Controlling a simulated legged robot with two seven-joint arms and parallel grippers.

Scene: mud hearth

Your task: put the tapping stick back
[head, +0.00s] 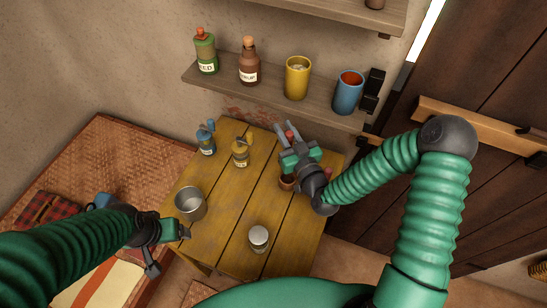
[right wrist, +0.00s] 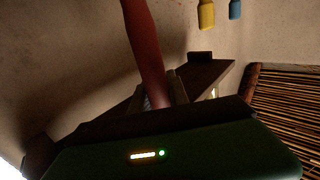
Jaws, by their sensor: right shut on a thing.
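My right gripper (head: 285,130) is over the far right part of the yellow wooden table, shut on a reddish-brown stick. A small brown pot (head: 286,184) stands on the table, partly hidden by this gripper. My left gripper (head: 165,245) is at the table's left edge beside a metal cup (head: 190,204); its finger opening is unclear.
The wall shelf (head: 272,93) behind holds two bottles, a yellow cup (head: 297,78) and a blue cup (head: 348,92). The table's middle is clear.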

